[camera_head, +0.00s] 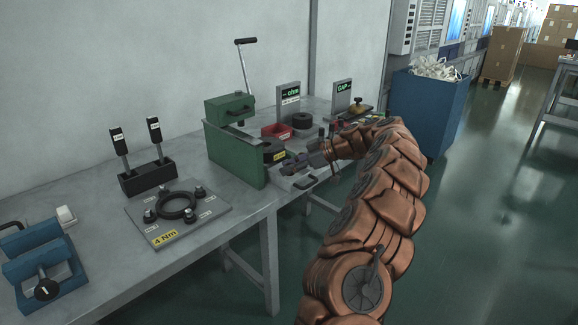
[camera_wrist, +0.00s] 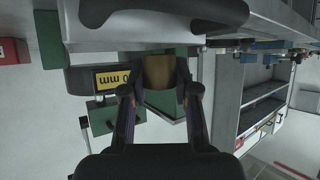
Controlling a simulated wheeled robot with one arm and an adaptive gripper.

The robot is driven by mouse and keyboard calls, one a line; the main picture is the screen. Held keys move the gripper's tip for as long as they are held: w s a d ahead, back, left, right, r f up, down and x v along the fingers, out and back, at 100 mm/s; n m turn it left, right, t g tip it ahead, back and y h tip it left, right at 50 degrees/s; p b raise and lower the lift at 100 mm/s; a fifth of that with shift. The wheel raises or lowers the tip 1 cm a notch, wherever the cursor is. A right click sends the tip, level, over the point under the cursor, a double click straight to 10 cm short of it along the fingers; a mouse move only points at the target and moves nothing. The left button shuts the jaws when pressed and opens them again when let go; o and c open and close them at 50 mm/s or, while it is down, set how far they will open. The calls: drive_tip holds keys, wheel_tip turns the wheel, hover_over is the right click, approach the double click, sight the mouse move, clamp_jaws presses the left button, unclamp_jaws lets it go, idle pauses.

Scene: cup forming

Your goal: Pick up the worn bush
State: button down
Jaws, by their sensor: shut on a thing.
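The worn bush appears to be the brass-coloured round piece (camera_wrist: 158,72) between my fingertips in the wrist view. My gripper (camera_wrist: 158,82) is shut on it, one finger on each side. In the head view my gripper (camera_head: 308,162) reaches over the bench beside the green press (camera_head: 236,150). I cannot make out the bush there, where the arm and gripper crowd the spot. A black round block with a yellow "mm" label (camera_wrist: 115,80) sits just left of the bush in the wrist view. I cannot tell whether the bush still touches what holds it.
A red tray (camera_head: 276,131), a black ring (camera_head: 302,121) and the "ohm" and "GAP" displays stand behind my gripper on the bench. A torque plate (camera_head: 178,210) and blue vise (camera_head: 42,265) lie to the left. A blue bin (camera_head: 428,110) stands past the bench's far end.

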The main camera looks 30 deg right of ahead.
drive_tip(key=s+a+r+b, duration=0.1)
drive_tip(key=s+a, duration=0.4)
drive_tip(key=s, duration=0.7)
idle(0.9)
